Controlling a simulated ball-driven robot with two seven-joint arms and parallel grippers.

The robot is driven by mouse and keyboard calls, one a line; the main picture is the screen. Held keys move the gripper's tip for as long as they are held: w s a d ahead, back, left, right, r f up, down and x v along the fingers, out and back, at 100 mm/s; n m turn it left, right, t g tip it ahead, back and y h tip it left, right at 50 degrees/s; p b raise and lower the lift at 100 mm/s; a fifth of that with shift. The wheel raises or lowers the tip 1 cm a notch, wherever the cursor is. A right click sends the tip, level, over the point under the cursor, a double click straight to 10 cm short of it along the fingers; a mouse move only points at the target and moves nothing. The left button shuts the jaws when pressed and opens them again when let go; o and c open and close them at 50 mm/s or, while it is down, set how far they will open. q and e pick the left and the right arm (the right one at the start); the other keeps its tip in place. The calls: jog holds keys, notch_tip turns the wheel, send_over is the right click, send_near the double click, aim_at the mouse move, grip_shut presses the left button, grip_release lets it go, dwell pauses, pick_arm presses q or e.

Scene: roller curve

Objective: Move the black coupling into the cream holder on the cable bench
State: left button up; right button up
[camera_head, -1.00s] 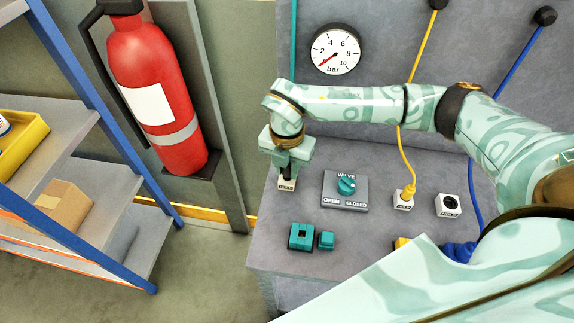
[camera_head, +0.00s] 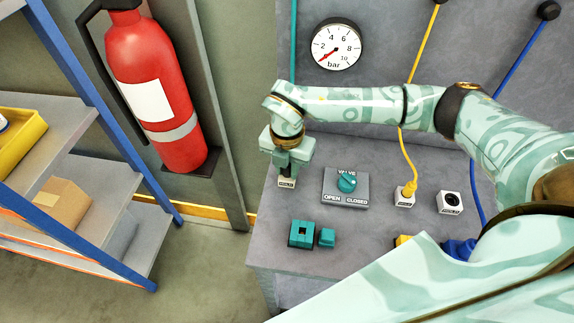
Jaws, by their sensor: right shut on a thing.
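My right gripper (camera_head: 287,172) points down at the left of the grey bench (camera_head: 268,245), just above a small cream holder (camera_head: 287,183) marked HOLD. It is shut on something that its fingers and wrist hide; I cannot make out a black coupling. I cannot tell if the held thing sits in this holder. Another cream holder (camera_head: 450,202) at the right shows a dark, empty opening. A third holder (camera_head: 404,200) carries a yellow coupling (camera_head: 409,188) on a yellow cable. My left gripper is not in view.
A valve plate (camera_head: 345,188) with a teal knob lies between the holders. A teal socket block (camera_head: 301,235) and a teal cap (camera_head: 327,237) stand near the front edge. A gauge (camera_head: 336,44) is behind.

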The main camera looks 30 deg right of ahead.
jog(key=o, duration=1.1)
jog(key=shift+c, duration=0.2)
jog(key=shift+r, duration=0.1)
notch_tip(320, 180, up, 16)
jog(key=p, duration=0.2)
